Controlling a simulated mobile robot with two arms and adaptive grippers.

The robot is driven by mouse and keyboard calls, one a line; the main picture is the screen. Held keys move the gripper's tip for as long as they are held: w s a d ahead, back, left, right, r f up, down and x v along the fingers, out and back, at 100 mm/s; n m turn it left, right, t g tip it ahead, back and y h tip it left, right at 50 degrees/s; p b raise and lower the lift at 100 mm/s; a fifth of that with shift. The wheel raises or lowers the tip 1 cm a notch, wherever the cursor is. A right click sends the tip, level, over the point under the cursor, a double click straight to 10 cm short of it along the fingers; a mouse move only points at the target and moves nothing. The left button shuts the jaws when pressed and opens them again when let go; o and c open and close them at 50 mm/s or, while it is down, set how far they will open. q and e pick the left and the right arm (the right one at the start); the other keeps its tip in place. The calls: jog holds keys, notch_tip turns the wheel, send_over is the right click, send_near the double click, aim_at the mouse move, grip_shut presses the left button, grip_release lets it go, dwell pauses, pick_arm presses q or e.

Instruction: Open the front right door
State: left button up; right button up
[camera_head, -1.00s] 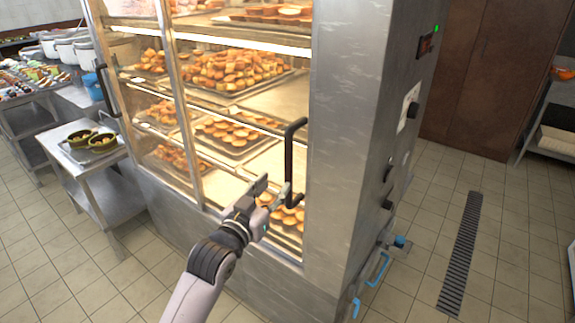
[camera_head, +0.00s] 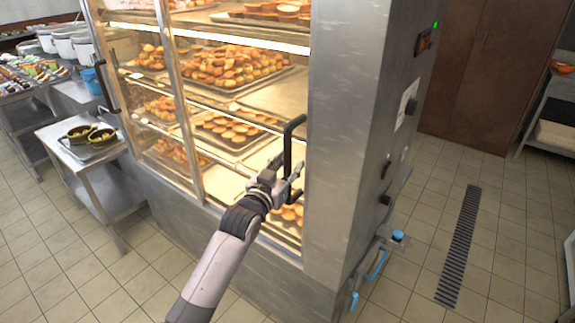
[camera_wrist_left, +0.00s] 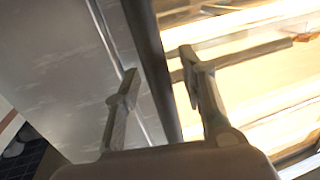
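The front right door (camera_head: 262,152) is a glass panel on the lit, steel-sided display cabinet and looks closed. Its black vertical handle (camera_head: 288,148) is near the door's right edge. My left gripper (camera_head: 284,182) is at the lower part of this handle. In the left wrist view, the dark handle bar (camera_wrist_left: 152,60) runs between the two fingers of my left gripper (camera_wrist_left: 160,85), with gaps visible on both sides. The fingers are apart and do not look clamped on it. My right gripper is in neither view.
The cabinet's steel side (camera_head: 350,130) has switches and blue-handled taps. A dark floor drain (camera_head: 460,245) lies to the right. The tiled floor in front is clear.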

pick_arm(q)
grip_shut()
dwell(0.7)
